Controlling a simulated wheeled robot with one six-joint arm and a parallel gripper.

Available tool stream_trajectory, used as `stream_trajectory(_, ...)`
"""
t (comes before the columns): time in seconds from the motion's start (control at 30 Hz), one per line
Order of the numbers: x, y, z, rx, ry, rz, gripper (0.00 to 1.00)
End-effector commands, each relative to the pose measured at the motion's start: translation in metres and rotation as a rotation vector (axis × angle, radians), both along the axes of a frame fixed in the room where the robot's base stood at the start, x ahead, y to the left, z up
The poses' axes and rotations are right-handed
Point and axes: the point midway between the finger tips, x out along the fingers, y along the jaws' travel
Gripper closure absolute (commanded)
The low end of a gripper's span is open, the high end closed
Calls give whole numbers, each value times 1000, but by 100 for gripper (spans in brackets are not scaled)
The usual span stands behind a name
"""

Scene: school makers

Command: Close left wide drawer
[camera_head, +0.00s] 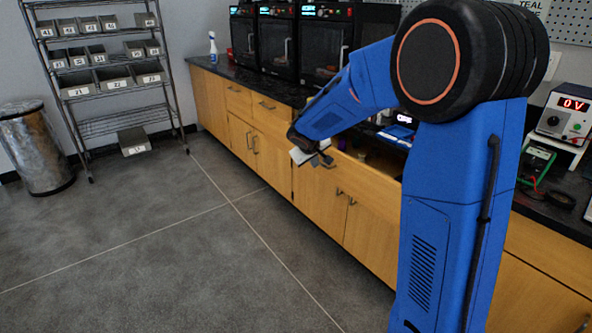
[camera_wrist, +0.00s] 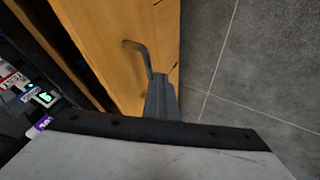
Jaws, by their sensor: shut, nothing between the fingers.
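The wide drawer (camera_head: 368,183) in the wooden cabinet is pulled out under the dark counter in the head view. Its inside shows behind the front, and my arm hides part of it. In the wrist view its wooden front (camera_wrist: 100,35) bears a dark bent handle (camera_wrist: 140,52). My gripper (camera_head: 322,160) is at the drawer front near the handle. In the wrist view the gripper (camera_wrist: 162,98) is shut with nothing in it, close to the handle's lower end. I cannot tell whether it touches the handle or the front.
Small labelled items (camera_wrist: 30,88) lie beside the drawer front's inner side in the wrist view. Closed cabinet doors (camera_head: 335,215) stand below. 3D printers (camera_head: 275,45) and a power supply (camera_head: 565,115) stand on the counter. The grey floor (camera_head: 190,260) is clear left of the cabinet.

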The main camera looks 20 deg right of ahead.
Motion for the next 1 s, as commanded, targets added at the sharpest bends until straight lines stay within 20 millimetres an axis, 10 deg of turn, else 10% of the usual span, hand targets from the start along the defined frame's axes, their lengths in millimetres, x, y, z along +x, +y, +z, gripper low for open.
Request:
stream_trajectory(0.5,45,-127,0,-1,0,-3,100)
stream_trajectory(1.0,62,-170,0,0,-1,1,100)
